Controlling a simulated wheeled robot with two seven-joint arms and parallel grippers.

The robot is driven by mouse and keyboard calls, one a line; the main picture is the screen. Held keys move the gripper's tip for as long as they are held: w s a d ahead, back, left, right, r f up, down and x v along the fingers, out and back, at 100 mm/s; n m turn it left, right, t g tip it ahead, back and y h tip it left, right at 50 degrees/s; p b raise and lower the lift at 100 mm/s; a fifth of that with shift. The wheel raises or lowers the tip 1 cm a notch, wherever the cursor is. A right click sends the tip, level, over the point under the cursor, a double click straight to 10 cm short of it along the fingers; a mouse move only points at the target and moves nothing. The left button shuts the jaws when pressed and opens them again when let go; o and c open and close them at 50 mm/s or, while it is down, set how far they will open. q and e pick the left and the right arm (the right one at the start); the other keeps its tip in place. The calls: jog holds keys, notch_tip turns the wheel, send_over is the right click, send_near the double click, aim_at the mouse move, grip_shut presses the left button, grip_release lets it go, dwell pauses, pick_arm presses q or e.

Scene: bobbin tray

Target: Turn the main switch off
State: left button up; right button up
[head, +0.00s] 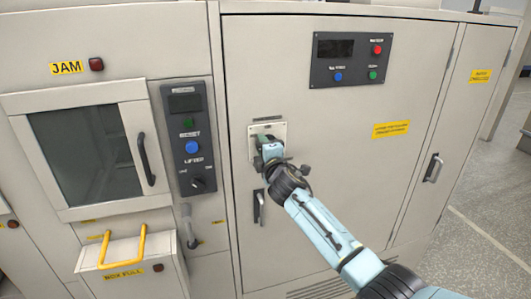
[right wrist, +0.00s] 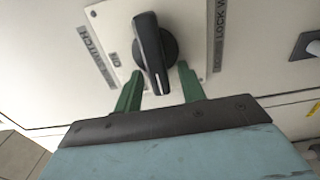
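The main switch is a black rotary knob (right wrist: 153,52) on a pale square plate (right wrist: 112,18), seen close up in the right wrist view. A white line runs along the knob, which points toward my gripper, slightly tilted. My right gripper (right wrist: 160,88) has its two green fingers apart, one on each side of the knob's lower end. I cannot tell whether the fingers touch it. In the head view the switch plate (head: 281,130) is on the cabinet door, and my right gripper (head: 270,150) hides the knob. My left gripper is not in view.
A dark button panel (head: 352,60) is at the upper right of the door. A control panel (head: 189,135) with a blue button and small knob stands to the left. A black door handle (head: 259,207) is just below the switch. A yellow-handled bin (head: 125,262) juts out at lower left.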

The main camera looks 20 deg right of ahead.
jog(key=s, duration=1.3)
jog(key=shift+s+d, duration=0.2)
jog(key=shift+d, duration=0.05)
jog(key=shift+f, duration=0.1)
notch_tip(320, 180, down, 23)
jog(key=s+d+m+g+b, duration=0.2)
jog(key=d+m+g+b, duration=0.1)
jog(key=g+b, duration=0.1)
jog(key=s+d+f+m+g+b, duration=0.1)
jog(key=s+f+m+g+b, duration=0.1)
jog(key=s+f, duration=0.65)
jog(key=s+d+f+m+g+b, duration=0.1)
jog(key=s+f+m+g, duration=0.15)
jog(key=f, duration=1.15)
jog(key=s+f+m+g+b, duration=0.2)
jog(key=s+f, duration=0.7)
jog(key=s, duration=0.5)
jog(key=s+f+m+g+b, duration=0.2)
jog(key=s+f+m+g, duration=0.1)
jog(key=s+f, duration=0.7)
jog(key=s+d+f+m+g+b, duration=0.1)
jog(key=s+f+m+g+b, duration=0.2)
jog(key=s+f, duration=0.6)
jog(key=s, duration=1)
jog(key=shift+f+m+h, duration=0.3)
jog(key=shift+m, duration=0.05)
